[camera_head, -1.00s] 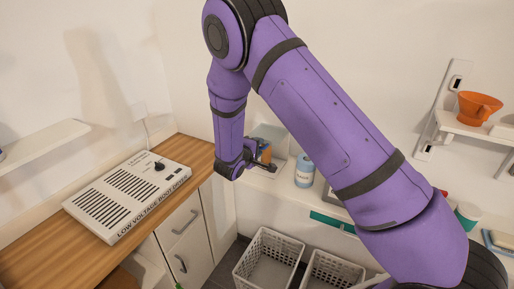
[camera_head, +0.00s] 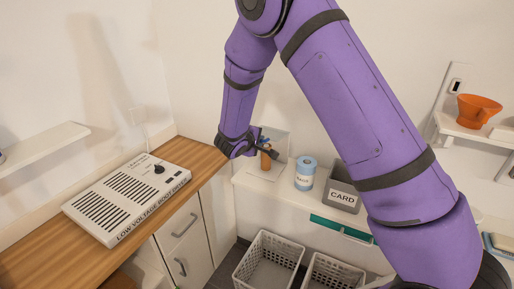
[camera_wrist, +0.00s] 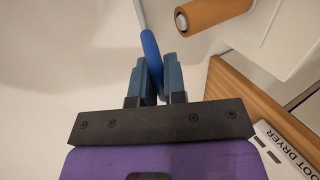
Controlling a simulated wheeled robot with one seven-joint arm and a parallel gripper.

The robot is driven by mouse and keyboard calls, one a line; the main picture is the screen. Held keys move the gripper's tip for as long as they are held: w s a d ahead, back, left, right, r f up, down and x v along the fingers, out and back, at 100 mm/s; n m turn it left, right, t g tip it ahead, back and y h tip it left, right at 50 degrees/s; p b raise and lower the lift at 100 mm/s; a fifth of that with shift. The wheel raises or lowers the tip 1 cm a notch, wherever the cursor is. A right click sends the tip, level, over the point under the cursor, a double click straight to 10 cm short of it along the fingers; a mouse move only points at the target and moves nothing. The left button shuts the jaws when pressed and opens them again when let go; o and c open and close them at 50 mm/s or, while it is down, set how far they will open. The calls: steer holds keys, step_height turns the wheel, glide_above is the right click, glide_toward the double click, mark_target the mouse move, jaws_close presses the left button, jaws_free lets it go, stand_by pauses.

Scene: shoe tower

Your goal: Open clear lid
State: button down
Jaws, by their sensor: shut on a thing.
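A clear, box-like piece (camera_head: 281,139), which looks like the clear lid, stands on the white counter beside my gripper (camera_head: 270,152). An orange-brown item (camera_head: 266,161) shows just below the fingers. In the wrist view, my gripper (camera_wrist: 157,68) is shut on a slim blue bar (camera_wrist: 149,44), which runs up between the fingers toward a pale thin edge (camera_wrist: 138,14). Whether the blue bar is the lid's handle I cannot tell. A tan cylinder with a grey end (camera_wrist: 213,12) lies above and to the right, apart from the fingers.
A blue-labelled canister (camera_head: 305,173) and a grey CARD bin (camera_head: 343,196) stand right of the clear piece. A boot dryer (camera_head: 130,198) sits on the wooden counter (camera_head: 40,258) at left. White baskets (camera_head: 268,262) stand below. An orange dripper (camera_head: 478,109) is on the right shelf.

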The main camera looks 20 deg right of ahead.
steer(key=w+d+r+g+y, duration=0.1)
steer(key=r, duration=0.1)
steer(key=w+d+r+g+y, duration=0.1)
steer(key=r+g+y, duration=0.1)
steer(key=r, duration=0.1)
steer(key=w+d+r+g+y, duration=0.1)
steer(key=r, duration=0.2)
steer(key=shift+w+d+r+y, duration=0.2)
steer(key=shift+d+r+y, duration=0.05)
steer(key=shift+y, duration=0.05)
steer(key=shift+w+d+r+g+y, duration=0.75)
steer(key=shift+w+d+g, duration=0.1)
steer(key=shift+w+d, duration=0.45)
steer(key=shift+w+d+r+g+y, duration=0.8)
steer(key=shift+w+d+g, duration=0.1)
steer(key=shift+w+d, duration=0.35)
steer(key=shift+w+d+r+g+y, duration=0.75)
steer(key=shift+w+d+g, duration=0.1)
steer(key=shift+w+d, duration=0.45)
steer(key=c, duration=1.2)
jaws_free()
steer(key=shift+r, duration=0.15)
step_height(320, 180, up, 10)
steer(key=shift+w+d+r, duration=0.15)
steer(key=shift+r, duration=0.1)
steer(key=shift+r, duration=0.1)
